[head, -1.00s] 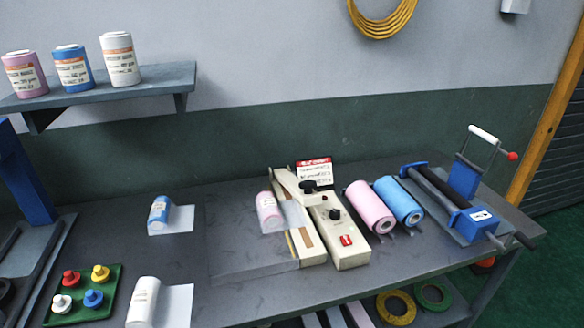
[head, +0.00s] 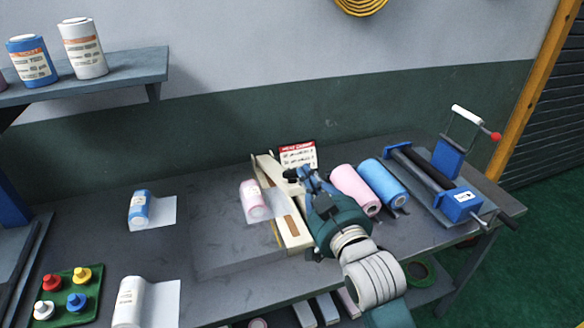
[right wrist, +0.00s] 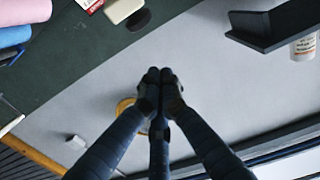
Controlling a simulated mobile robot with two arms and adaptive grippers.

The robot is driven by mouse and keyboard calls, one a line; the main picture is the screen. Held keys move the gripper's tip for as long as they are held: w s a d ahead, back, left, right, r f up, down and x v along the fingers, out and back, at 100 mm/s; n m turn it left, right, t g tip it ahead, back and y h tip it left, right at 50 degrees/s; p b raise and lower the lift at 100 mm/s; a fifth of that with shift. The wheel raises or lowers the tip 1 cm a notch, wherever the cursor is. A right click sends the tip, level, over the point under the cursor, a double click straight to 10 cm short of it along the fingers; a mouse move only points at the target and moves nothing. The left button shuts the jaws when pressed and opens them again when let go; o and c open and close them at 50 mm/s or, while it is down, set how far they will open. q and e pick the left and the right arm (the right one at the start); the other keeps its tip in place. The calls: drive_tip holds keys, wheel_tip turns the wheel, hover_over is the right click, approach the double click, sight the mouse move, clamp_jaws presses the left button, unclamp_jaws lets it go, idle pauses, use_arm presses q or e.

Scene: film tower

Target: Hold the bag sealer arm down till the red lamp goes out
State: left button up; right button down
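The cream bag sealer (head: 291,232) stands on the bench, with a pink roll of film in a clear bag (head: 252,200) lying at its left side. Its arm (head: 268,168) carries a black knob (head: 290,174), and cannot be told for sure as fully up or down. My right gripper (head: 306,174) is beside the knob, over the sealer. The right wrist view shows its fingers (right wrist: 158,78) closed together with nothing between them; the knob (right wrist: 138,19) appears apart from them there. My right arm hides the sealer's control box, and no red lamp shows. My left gripper is out of view.
A red-and-white sign (head: 298,156) stands behind the sealer. Pink (head: 354,189) and blue (head: 383,182) rolls lie close right of my gripper, then a blue roller device (head: 462,204).

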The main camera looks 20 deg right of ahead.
drive_tip(key=p, duration=0.3)
hover_over(293, 175)
drive_tip(key=w, duration=0.2)
drive_tip(key=shift+d, duration=0.1)
drive_tip(key=f, duration=0.1)
drive_tip(key=s+f+p, duration=0.1)
drive_tip(key=f, duration=0.1)
drive_tip(key=shift+s, duration=0.2)
drive_tip(key=shift+s+f, duration=0.4)
drive_tip(key=shift+f, duration=0.15)
drive_tip(key=shift+w, duration=0.1)
